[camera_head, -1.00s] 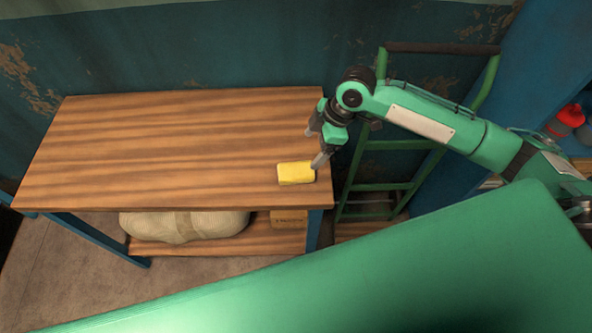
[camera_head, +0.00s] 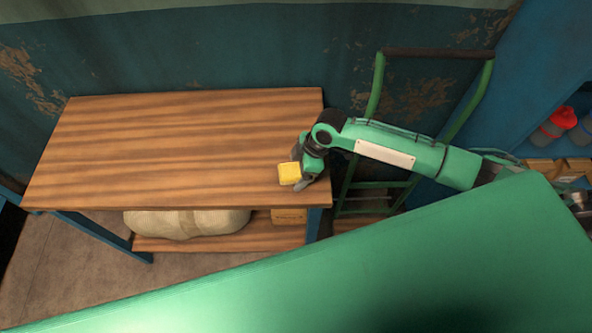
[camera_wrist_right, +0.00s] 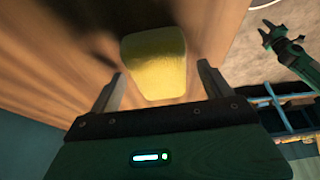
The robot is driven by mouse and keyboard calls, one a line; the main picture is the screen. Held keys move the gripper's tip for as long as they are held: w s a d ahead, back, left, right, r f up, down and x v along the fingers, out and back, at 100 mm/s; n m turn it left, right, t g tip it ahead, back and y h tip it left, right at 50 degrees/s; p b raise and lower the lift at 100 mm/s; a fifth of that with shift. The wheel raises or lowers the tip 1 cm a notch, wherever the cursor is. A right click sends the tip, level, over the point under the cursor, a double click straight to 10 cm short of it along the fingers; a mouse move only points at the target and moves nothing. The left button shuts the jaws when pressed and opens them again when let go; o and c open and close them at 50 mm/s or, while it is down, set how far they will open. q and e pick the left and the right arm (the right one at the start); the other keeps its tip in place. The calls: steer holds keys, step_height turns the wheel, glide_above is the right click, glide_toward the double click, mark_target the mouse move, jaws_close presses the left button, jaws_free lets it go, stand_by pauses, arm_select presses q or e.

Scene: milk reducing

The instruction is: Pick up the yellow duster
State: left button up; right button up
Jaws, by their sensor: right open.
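The yellow duster (camera_head: 289,174) lies on the wooden table near its right front corner. In the right wrist view the duster (camera_wrist_right: 155,62) is seen close up, just ahead of and partly between the fingertips. My right gripper (camera_head: 299,168) is down at the duster's right side, and part of the duster is hidden behind it in the head view. In the right wrist view my right gripper (camera_wrist_right: 160,80) is open, with a finger on either side and a gap beside the duster. My left gripper is not in the head view; a green gripper (camera_wrist_right: 273,33) shows at the upper right of the wrist view.
The wooden table (camera_head: 170,150) is otherwise clear on top. A pale sack (camera_head: 185,223) and a small box (camera_head: 289,216) are on its lower shelf. A green hand truck (camera_head: 380,190) stands to the right, beside blue shelving (camera_head: 545,70) with red-lidded jars.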

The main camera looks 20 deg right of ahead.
mark_target(298, 170)
steer(key=shift+f, duration=0.25)
stand_by(0.4)
steer(key=c, duration=1.1)
steer(key=shift+r, duration=0.25)
step_height(298, 170, up, 20)
steer(key=b, duration=0.4)
